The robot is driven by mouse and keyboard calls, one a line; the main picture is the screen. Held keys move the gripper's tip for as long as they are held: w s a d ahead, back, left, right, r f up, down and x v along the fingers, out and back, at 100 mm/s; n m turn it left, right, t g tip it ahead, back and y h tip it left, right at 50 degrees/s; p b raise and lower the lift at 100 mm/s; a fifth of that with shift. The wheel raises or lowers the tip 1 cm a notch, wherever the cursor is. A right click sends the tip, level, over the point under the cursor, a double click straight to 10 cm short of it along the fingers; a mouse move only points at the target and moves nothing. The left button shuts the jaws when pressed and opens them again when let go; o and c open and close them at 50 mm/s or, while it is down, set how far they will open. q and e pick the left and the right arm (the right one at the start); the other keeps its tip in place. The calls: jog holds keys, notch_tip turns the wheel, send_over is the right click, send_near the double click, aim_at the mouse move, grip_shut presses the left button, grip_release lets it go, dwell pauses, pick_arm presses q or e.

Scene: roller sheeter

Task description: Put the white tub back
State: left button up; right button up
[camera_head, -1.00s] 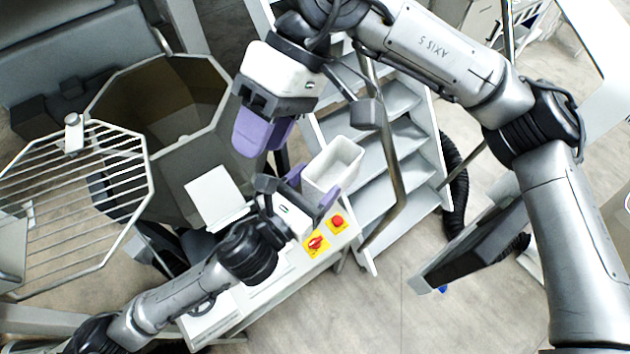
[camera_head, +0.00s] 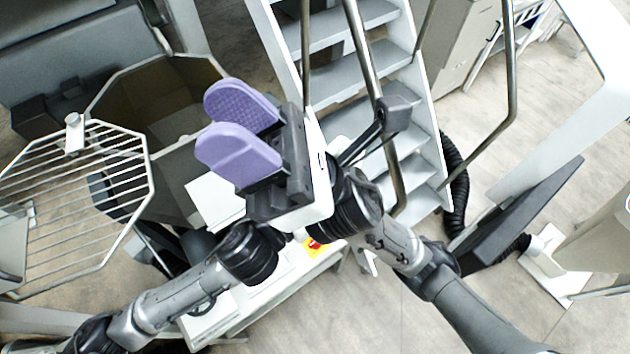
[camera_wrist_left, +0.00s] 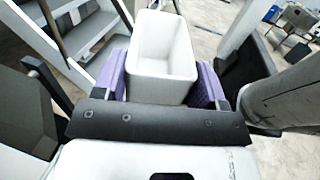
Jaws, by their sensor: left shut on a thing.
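The white tub (camera_wrist_left: 162,88) is an empty, open-topped rectangular container in the left wrist view. My left gripper (camera_wrist_left: 161,78) is shut on it, with a purple finger against each side. In the head view, the tub and the left gripper's fingers are mostly hidden behind my right gripper (camera_head: 222,126). The right gripper is open and empty, its two purple fingers apart and pointing left, close to the head camera.
A metal staircase (camera_head: 368,100) with handrails stands behind the grippers. A large octagonal bin (camera_head: 150,110) and a hinged wire grate (camera_head: 75,205) are at the left. A white machine top with a yellow-plated red switch (camera_head: 316,247) lies below.

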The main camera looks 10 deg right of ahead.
jog(key=s+a+f+m+t+h, duration=0.1)
jog(key=s+a+f+m+h, duration=0.1)
jog(key=s+f+m, duration=0.6)
jog(key=s+a+f+m+t+h, duration=0.1)
jog(key=s+a+f+m, duration=0.25)
jog(key=f+m, duration=0.8)
notch_tip(320, 180, down, 9)
jog(key=w+d+m+t+h, duration=0.2)
jog(key=m+t+h, duration=0.6)
jog(key=m, duration=1.4)
jog(key=w+d+f+m+g+h, duration=0.2)
jog(key=w+d+f+h, duration=0.1)
jog(key=d+f+h, duration=0.4)
jog(key=w+d+f+m+g+h, duration=0.2)
jog(key=d+f+g+h, duration=0.15)
jog(key=f, duration=0.45)
jog(key=s+d+f+m+g+h, duration=0.1)
jog(key=s+d+f+g+h, duration=0.2)
jog(key=d, duration=0.5)
jog(key=s+d+f+m+g+h, duration=0.1)
jog(key=s+d+f+g+h, duration=0.3)
jog(key=s+d+f, duration=0.2)
jog(key=shift+s+d+f+m, duration=0.3)
jog(key=shift+d+f+m, duration=0.1)
jog(key=shift+d, duration=0.55)
